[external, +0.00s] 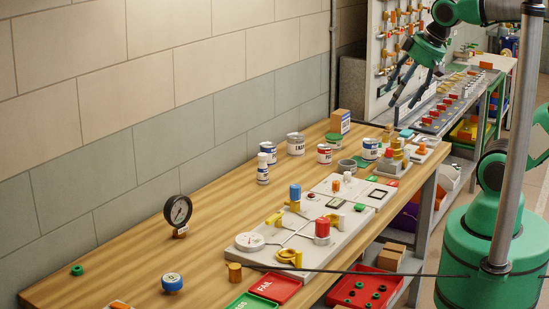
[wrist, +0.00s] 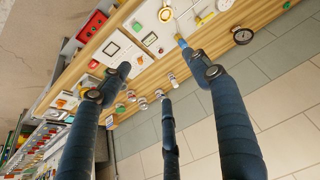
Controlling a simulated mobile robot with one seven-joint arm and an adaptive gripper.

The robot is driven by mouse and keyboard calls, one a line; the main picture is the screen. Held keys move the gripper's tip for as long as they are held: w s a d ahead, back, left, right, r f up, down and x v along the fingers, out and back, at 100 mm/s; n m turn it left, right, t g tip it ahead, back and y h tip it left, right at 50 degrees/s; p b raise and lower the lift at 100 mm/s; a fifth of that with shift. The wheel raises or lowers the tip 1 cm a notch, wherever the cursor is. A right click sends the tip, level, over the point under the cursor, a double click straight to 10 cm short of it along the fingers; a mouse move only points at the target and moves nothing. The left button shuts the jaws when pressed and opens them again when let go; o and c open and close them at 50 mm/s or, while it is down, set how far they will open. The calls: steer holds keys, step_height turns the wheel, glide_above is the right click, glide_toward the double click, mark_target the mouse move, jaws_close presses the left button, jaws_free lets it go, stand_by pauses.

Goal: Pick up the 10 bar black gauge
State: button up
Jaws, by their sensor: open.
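The black gauge (external: 178,211) stands upright on the wooden workbench at the left, its round dial facing right and its brass stem and small tag below. Its dial marking is too small to read. It also shows in the wrist view (wrist: 242,36) near the upper right, beyond my fingers. My gripper (external: 405,92) is high at the far right end of the bench, well away from the gauge. Its blue-black fingers are spread open and empty in the wrist view (wrist: 158,76).
A grey board (external: 345,236) with valves and a white gauge (external: 250,242) lies mid-bench. Paint cans (external: 296,145) stand behind it. A blue-rimmed round item (external: 172,283) and a green ring (external: 77,270) are near the black gauge. Bare wood surrounds the gauge; the wall is behind.

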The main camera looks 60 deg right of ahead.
steer(key=w+a+r+n+g+y+p, duration=0.1)
steer(key=w+a+r+n, duration=0.15)
steer(key=w, duration=0.55)
steer(key=w+a+r+n, duration=0.1)
steer(key=w+a+n, duration=0.15)
steer(key=w, duration=0.45)
steer(key=n+g+y+p, duration=0.3)
steer(key=n+g, duration=0.1)
steer(key=n, duration=0.7)
glide_above(175, 194)
steer(key=d, duration=0.3)
steer(key=f, duration=2.6)
steer(key=shift+s+a+f, duration=0.1)
steer(key=shift+s+f, duration=0.1)
steer(key=shift+s, duration=0.1)
steer(key=shift+a+f, duration=0.15)
steer(key=shift+f, duration=0.05)
steer(key=shift+f, duration=0.1)
steer(key=shift+x, duration=4.2)
steer(key=shift+w+a+f, duration=0.1)
steer(key=shift+a, duration=0.05)
